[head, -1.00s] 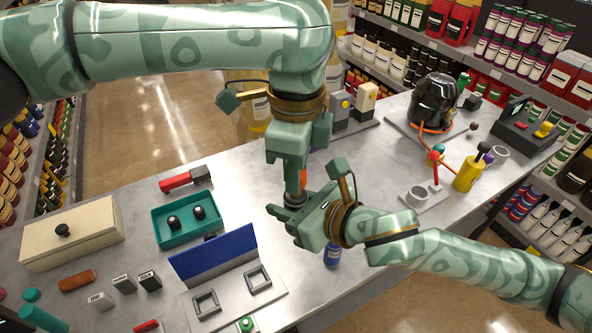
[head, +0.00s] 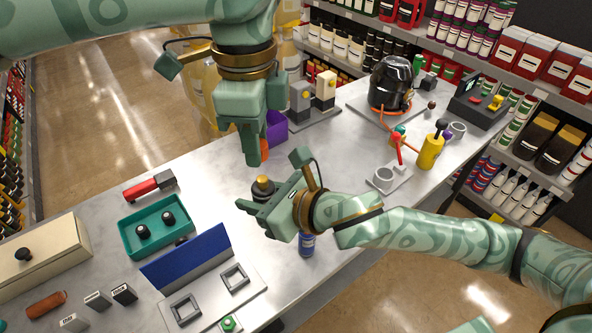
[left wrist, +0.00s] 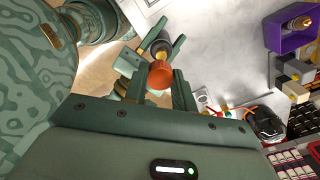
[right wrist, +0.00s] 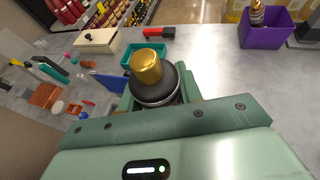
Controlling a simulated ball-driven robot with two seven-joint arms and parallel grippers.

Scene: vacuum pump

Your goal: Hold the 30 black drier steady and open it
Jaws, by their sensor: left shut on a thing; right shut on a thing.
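The black drier (head: 262,193) stands upright in my right gripper (head: 258,205), above the table's front part. Its gold neck (right wrist: 148,66) is bare on top in the right wrist view, and my right fingers are shut around the black body (right wrist: 156,92). My left gripper (head: 258,148) is shut on an orange cap (left wrist: 160,76); the cap also shows at its right side in the head view (head: 264,149). The cap is apart from the drier, above its neck. My right fingers hide the drier's lower part in the head view.
A purple bin (head: 277,132) stands behind the grippers. A teal tray (head: 130,240) with two black-knobbed parts and a blue panel (head: 190,258) on a grey fixture are at left. A blue bottle (head: 307,245) stands near the front edge. Bare table lies right of the drier.

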